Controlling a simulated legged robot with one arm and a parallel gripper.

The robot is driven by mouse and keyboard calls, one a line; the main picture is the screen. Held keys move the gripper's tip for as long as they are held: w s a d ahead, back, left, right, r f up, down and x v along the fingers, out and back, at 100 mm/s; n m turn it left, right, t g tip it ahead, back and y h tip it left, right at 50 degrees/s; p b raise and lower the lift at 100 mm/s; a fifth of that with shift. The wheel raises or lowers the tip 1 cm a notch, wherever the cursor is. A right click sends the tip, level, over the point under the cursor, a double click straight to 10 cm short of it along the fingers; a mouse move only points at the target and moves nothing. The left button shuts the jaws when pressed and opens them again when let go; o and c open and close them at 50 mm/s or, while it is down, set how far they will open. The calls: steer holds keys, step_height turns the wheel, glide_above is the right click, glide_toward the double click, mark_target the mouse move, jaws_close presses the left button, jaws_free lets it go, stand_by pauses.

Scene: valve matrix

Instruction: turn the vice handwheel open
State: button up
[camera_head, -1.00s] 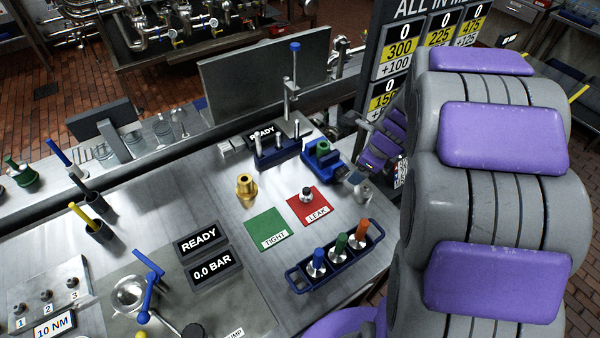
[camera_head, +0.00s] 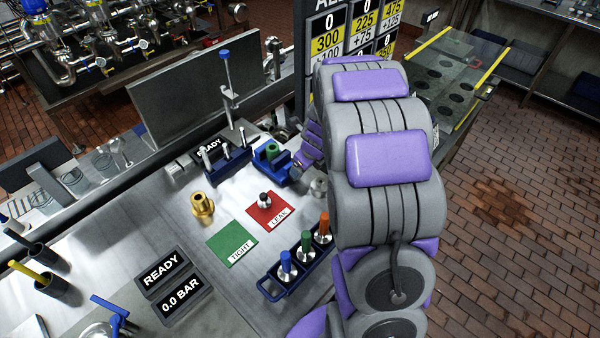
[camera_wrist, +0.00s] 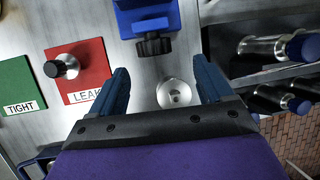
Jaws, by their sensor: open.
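The blue vice (camera_head: 272,162) stands on the steel bench with a green part in its jaws. In the wrist view the blue vice body (camera_wrist: 148,18) is at the top, and its black handwheel (camera_wrist: 153,46) faces my gripper. My gripper (camera_wrist: 162,72) is open and empty, with its two blue fingers spread left and right. The handwheel is just beyond the fingertips, roughly between their lines; I see no contact. In the head view my arm hides most of the gripper, and the handwheel is hard to make out.
A round metal piece (camera_wrist: 175,93) lies between the fingers in the picture. A silver plug stands on the red LEAK pad (camera_wrist: 80,70), left of the gripper. A blue rack (camera_head: 292,272) with colored-handled tools is near the bench edge. A brass fitting (camera_head: 202,207) stands left.

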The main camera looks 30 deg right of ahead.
steer(key=f, duration=0.1)
steer(key=w+a+f, duration=0.1)
steer(key=f, duration=0.1)
steer(key=w+f+b, duration=0.1)
steer(key=f, duration=0.1)
steer(key=shift+w+a, duration=0.1)
steer(key=shift+a, duration=0.15)
steer(key=shift+w+f, duration=0.25)
steer(key=shift+f, duration=0.05)
steer(key=shift+d+f, duration=0.1)
steer(key=shift+d, duration=0.45)
steer(key=shift+c, duration=0.2)
steer(key=shift+a, duration=0.35)
steer(key=c, duration=1)
steer(key=shift+s+p, duration=0.1)
steer(key=shift+p, duration=0.5)
